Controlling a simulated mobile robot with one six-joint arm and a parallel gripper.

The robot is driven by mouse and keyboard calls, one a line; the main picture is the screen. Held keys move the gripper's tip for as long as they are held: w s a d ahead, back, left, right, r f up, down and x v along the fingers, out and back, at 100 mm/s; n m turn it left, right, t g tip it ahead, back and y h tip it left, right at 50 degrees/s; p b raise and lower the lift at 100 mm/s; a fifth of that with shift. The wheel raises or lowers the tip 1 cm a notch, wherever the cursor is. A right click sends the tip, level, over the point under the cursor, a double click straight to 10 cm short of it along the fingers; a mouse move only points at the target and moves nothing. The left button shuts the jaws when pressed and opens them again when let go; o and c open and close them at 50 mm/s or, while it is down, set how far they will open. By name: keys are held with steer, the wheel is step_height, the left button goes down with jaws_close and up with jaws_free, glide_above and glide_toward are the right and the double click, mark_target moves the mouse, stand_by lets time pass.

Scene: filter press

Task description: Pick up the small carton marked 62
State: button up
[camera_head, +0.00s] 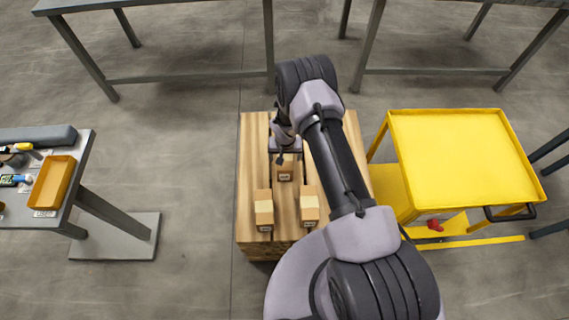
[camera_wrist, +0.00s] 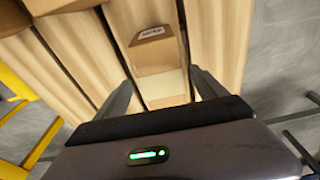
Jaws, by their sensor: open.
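Three small brown cartons stand on a wooden slatted pallet (camera_head: 250,150). The far middle carton (camera_head: 285,173) is partly under my gripper (camera_head: 284,153); the near left carton (camera_head: 264,210) and near right carton (camera_head: 309,206) stand closer to me. Each has a small label, too small to read, so I cannot tell which is marked 62. In the wrist view my gripper (camera_wrist: 162,90) is open, its two fingers apart, with a labelled carton (camera_wrist: 155,52) lying in line with the gap. I cannot tell whether the fingers reach down beside it.
A yellow cart (camera_head: 460,150) stands right of the pallet. A grey table with an orange tray (camera_head: 52,183) is at left. Two grey benches (camera_head: 190,77) stand behind. Bare floor (camera_head: 190,150) lies left of the pallet. Other cartons (camera_wrist: 62,4) show at the wrist view's top left.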

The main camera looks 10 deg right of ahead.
steer(key=f+b, duration=0.1)
steer(key=f, duration=0.1)
steer(key=w+f+b, duration=0.1)
steer(key=f, duration=0.2)
steer(key=shift+f+b, duration=0.3)
steer(key=shift+b, duration=0.1)
steer(key=shift+r, duration=0.15)
steer(key=shift+c, duration=0.9)
jaws_close()
